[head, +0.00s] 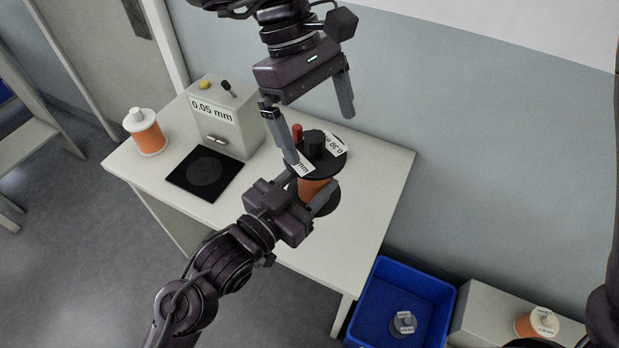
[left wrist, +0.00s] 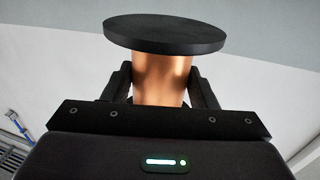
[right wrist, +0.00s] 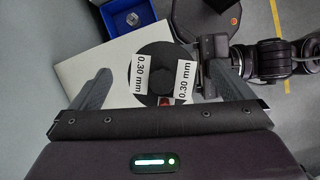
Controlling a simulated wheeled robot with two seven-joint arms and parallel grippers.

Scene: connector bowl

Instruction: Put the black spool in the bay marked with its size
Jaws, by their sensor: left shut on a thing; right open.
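The black spool (head: 318,162) has black flanges and copper-coloured wire. Its top flange has two white labels reading 0.30 mm, clearest in the right wrist view (right wrist: 159,62). My left gripper (head: 309,192) is shut on its wire-wound middle, over the white table (head: 375,185). The left wrist view shows the copper winding (left wrist: 160,78) between the fingers of the left gripper. My right gripper (head: 319,135) is open above the spool, its fingers on either side of the top flange. A small red part (head: 297,131) shows beside the hub. No marked bay can be made out.
A grey box (head: 225,125) labelled 0.05 mm stands on the table behind a black pad (head: 190,185). A white-topped orange spool (head: 149,137) is at the far left. A blue bin (head: 372,292) holds a grey spool; a pale ledge (head: 483,312) with another spool is right of it.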

